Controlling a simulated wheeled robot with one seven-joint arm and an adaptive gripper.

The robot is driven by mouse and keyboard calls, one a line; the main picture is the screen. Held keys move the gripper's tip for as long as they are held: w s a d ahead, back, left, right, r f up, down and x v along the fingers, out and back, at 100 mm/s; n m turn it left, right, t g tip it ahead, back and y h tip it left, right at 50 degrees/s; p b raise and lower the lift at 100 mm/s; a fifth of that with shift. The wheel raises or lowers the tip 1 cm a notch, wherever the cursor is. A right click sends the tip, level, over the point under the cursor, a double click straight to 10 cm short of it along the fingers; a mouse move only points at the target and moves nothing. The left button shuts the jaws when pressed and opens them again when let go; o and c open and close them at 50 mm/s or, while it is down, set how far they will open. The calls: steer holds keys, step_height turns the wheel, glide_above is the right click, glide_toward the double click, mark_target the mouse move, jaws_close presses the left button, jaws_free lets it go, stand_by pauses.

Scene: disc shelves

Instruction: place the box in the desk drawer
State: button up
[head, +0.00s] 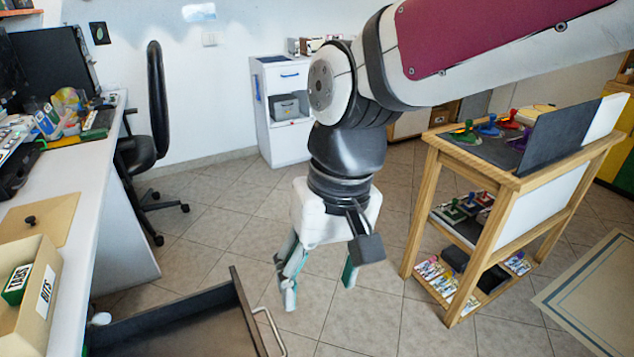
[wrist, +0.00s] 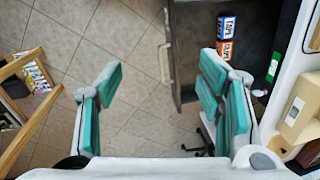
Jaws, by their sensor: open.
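The dark desk drawer (head: 195,325) is pulled open at the bottom of the head view, with a pale bar handle on its front. In the wrist view the drawer (wrist: 188,60) holds a blue labelled box (wrist: 226,26) and an orange labelled box (wrist: 224,50). I cannot tell which box the task means. My gripper (head: 320,282) is open and empty, to the right of the drawer front; the wrist view shows floor between its fingers (wrist: 163,85).
The white desk (head: 105,200) runs along the left, with a black chair (head: 150,130) behind it. A wooden shelf stand (head: 505,185) with discs stands at right. A white cabinet (head: 283,110) is at the back. Tiled floor between is clear.

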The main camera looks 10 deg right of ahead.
steer(key=s+d+r+m+t+h, duration=0.1)
steer(key=s+d+r, duration=0.1)
steer(key=s+d, duration=0.9)
steer(key=shift+s+d+r+h, duration=0.2)
steer(key=shift+s+h, duration=0.2)
steer(key=shift+s, duration=0.45)
